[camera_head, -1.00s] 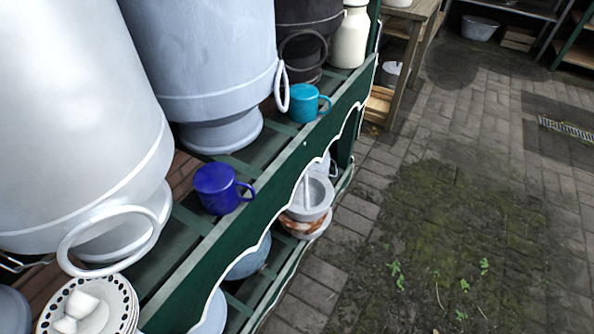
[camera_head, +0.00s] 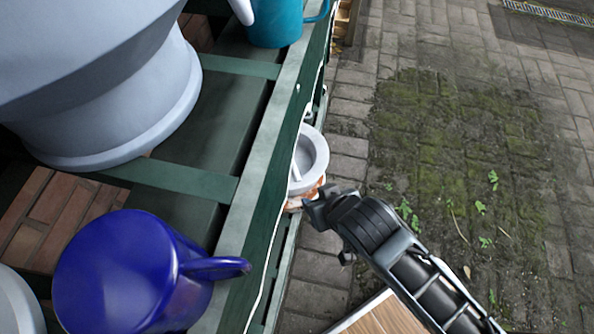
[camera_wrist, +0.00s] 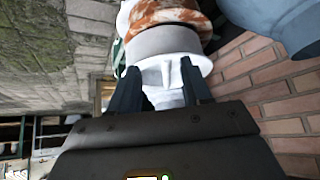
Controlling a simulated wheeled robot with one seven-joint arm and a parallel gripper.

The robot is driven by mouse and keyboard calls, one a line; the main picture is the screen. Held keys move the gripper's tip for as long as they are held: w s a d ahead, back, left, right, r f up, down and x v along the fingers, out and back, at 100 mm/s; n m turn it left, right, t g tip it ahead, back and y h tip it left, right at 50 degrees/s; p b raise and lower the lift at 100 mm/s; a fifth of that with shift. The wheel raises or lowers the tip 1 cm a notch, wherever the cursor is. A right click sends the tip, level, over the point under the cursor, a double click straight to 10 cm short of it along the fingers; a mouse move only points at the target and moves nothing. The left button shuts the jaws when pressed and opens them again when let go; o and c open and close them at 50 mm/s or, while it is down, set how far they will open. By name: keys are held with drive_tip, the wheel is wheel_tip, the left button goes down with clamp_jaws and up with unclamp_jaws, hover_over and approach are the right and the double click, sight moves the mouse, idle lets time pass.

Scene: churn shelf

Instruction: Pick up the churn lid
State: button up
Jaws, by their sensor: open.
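A light grey round piece with a raised rim and a pale bar, which looks like the churn lid (camera_head: 314,152), is at the shelf's lower right edge in the head view. It sits above a brown-and-white mottled body (camera_head: 297,199), mostly hidden by the shelf edge and my gripper. My gripper (camera_head: 316,207) is just below and in front of it. In the wrist view, my open gripper (camera_wrist: 162,88) has fingers either side of the lid's pale handle (camera_wrist: 172,73). The grey lid rim (camera_wrist: 160,42) is just beyond the fingertips. I cannot tell whether they touch.
A dark blue mug (camera_head: 125,275), a teal cup (camera_head: 273,22) and a large grey can (camera_head: 105,85) stand on the green shelf (camera_head: 262,185). The shelf's edge board runs close beside my gripper.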

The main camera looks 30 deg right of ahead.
sight(295, 168)
drive_tip(key=shift+g+h, duration=0.3)
drive_tip(key=shift+g, duration=0.3)
drive_tip(key=w+f+b, duration=0.1)
drive_tip(key=w, duration=0.3)
drive_tip(key=w+d+f+b, duration=0.1)
drive_tip(key=w+b, duration=0.1)
drive_tip(key=w, duration=0.2)
drive_tip(key=w+f+b, duration=0.1)
drive_tip(key=w, duration=0.3)
drive_tip(key=shift+w+d+f+b, duration=0.15)
drive_tip(key=shift+w+d+b, duration=0.1)
drive_tip(key=shift+w+b, duration=0.15)
drive_tip(key=w, duration=0.1)
drive_tip(key=w+f+b, duration=0.1)
drive_tip(key=w+b, duration=0.1)
drive_tip(key=shift+w+d+f, duration=0.3)
drive_tip(key=shift+d+f, duration=0.05)
drive_tip(key=shift+f, duration=0.05)
drive_tip(key=shift+w+f, duration=0.3)
drive_tip(key=shift+f, duration=0.1)
drive_tip(key=shift+c, duration=0.2)
clamp_jaws()
drive_tip(key=shift+r, duration=0.1)
